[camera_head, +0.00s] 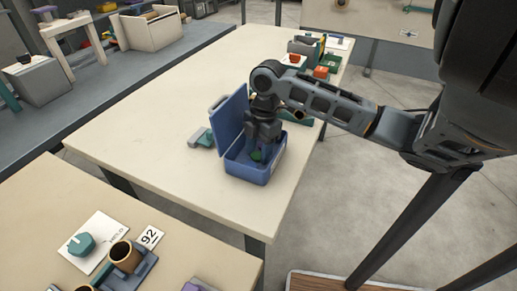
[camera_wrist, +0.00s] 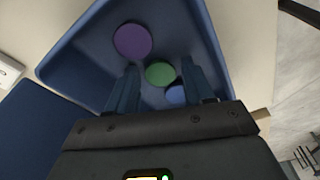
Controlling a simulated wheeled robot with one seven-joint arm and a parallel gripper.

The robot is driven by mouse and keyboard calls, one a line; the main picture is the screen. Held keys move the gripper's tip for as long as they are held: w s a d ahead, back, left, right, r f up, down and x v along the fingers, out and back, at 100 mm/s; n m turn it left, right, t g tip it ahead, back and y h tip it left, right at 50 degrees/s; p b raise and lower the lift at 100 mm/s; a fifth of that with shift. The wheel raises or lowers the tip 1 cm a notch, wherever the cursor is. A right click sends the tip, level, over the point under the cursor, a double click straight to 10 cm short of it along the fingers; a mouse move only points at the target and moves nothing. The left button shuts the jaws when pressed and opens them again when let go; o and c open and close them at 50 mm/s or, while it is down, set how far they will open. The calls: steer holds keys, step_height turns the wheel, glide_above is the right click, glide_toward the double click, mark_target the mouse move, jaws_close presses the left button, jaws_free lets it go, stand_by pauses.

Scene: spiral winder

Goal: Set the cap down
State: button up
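A blue box (camera_head: 250,171) with its lid (camera_head: 229,118) swung up stands on the long table. My gripper (camera_head: 262,145) points down into it. The wrist view shows the box floor (camera_wrist: 185,30) with a purple round cap (camera_wrist: 132,40), a green round cap (camera_wrist: 159,74) and a blue round cap (camera_wrist: 176,95). The green cap shows between my two fingertips (camera_wrist: 159,70), with a narrow gap visible on each side. The fingers look open and apart from it. The blue cap is partly hidden by the green cap and the right finger.
A grey-green tool (camera_head: 201,138) lies left of the box. Small trays and coloured parts (camera_head: 322,68) stand at the table's far end. A nearer table holds a teal knob (camera_head: 81,244) and a brown cylinder (camera_head: 124,256). The long table's left part is clear.

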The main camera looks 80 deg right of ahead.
steer(key=shift+o, duration=0.5)
steer(key=shift+r, duration=0.1)
steer(key=shift+r, duration=0.2)
step_height(320, 180, up, 12)
steer(key=s+d, duration=0.1)
steer(key=shift+d+f+b, duration=0.15)
steer(key=shift+d+b, duration=0.05)
steer(key=shift+b, duration=0.1)
stand_by(0.8)
